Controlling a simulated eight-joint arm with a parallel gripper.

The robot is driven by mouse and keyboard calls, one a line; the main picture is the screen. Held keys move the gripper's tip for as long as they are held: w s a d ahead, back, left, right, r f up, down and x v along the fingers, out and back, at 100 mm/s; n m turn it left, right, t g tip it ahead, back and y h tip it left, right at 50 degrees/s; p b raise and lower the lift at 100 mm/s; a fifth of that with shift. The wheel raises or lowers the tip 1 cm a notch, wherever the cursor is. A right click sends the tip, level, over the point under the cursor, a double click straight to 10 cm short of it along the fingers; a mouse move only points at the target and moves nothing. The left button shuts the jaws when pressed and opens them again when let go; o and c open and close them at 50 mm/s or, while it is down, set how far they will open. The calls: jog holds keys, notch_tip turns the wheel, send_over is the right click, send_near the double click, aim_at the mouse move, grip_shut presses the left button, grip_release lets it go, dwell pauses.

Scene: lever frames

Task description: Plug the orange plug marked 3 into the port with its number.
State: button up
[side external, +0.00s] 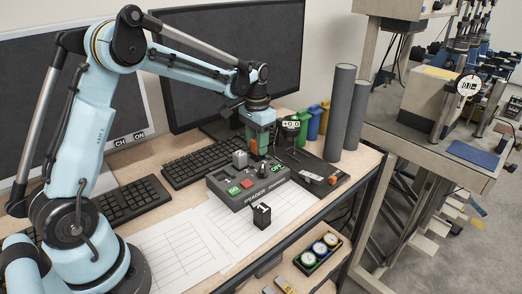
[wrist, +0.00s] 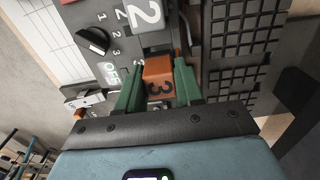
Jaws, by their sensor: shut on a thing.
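My gripper (side external: 258,143) is above the far side of the dark reader box (side external: 248,202). Its green fingers are shut on the orange plug marked 3 (wrist: 158,82), one on each side. The plug shows as a small orange patch (side external: 253,147) between the fingers in the side view. A grey plug marked 2 (wrist: 146,14) is close by, and it also shows in the side view (side external: 240,159). A black block marked 1 (side external: 262,216) sits on the paper in front of the box. The port under the orange plug is hidden, and I cannot tell whether the plug touches it.
The box carries a black knob (wrist: 93,41), a red button (side external: 246,184) and green labels. A keyboard (side external: 203,162) lies behind it. A small dial gauge (side external: 291,126) and two grey cylinders (side external: 343,110) stand to the right. Paper covers the front desk area.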

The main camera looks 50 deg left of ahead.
jog(key=shift+f, duration=0.8)
dwell(1.9)
jog(key=o, duration=1.5)
jog(key=shift+r, duration=0.1)
jog(key=shift+r, duration=3.45)
